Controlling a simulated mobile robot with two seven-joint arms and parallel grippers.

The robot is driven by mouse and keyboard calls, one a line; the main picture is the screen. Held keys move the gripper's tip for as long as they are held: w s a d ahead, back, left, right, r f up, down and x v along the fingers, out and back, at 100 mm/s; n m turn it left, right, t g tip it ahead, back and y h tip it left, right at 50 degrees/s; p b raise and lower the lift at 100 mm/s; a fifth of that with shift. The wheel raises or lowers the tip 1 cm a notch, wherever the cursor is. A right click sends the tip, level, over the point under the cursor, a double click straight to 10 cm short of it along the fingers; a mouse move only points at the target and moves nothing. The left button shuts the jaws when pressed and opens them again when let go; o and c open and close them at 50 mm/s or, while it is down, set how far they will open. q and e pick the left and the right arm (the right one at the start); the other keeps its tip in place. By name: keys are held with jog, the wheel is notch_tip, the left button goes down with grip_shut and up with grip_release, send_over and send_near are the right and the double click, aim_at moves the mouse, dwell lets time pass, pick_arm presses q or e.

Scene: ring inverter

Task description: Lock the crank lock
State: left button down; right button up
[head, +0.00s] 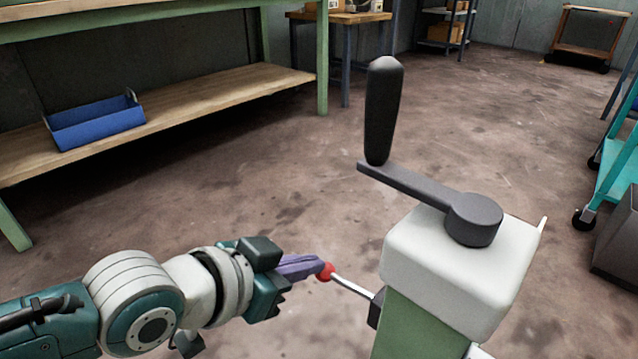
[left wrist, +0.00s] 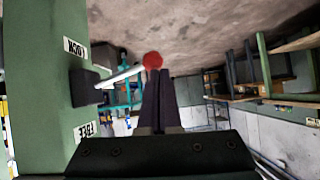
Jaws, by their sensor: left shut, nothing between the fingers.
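The crank lock is a thin metal lever with a red ball knob (head: 326,271) on the side of a green post (head: 415,330) with a white cap. In the left wrist view the red knob (left wrist: 152,60) is at the end of the lever (left wrist: 122,76), which leaves a black pivot block (left wrist: 86,87) and leans towards the LOCK label (left wrist: 74,48), away from the FREE label (left wrist: 85,130). My left gripper (head: 316,267) is shut and empty, its purple fingertips (left wrist: 160,74) right at the knob; I cannot tell whether they touch. My right gripper is not in view.
A grey crank arm (head: 420,188) with an upright black handle (head: 383,110) sits on the white cap (head: 450,270). A workbench shelf (head: 200,100) with a blue bin (head: 97,122) is at the left. A teal cart (head: 618,170) stands at the right. The floor between is clear.

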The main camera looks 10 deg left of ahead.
pick_arm(q)
jog(key=shift+s+d+f+b, duration=0.1)
jog(key=shift+d+f+b, duration=0.2)
jog(key=shift+f+b, duration=0.5)
jog(key=shift+s+d+f+b, duration=0.1)
jog(key=shift+d+f+b, duration=0.25)
jog(key=shift+f, duration=0.75)
jog(key=shift+s+a+f, duration=0.1)
jog(key=shift+a+f, duration=0.15)
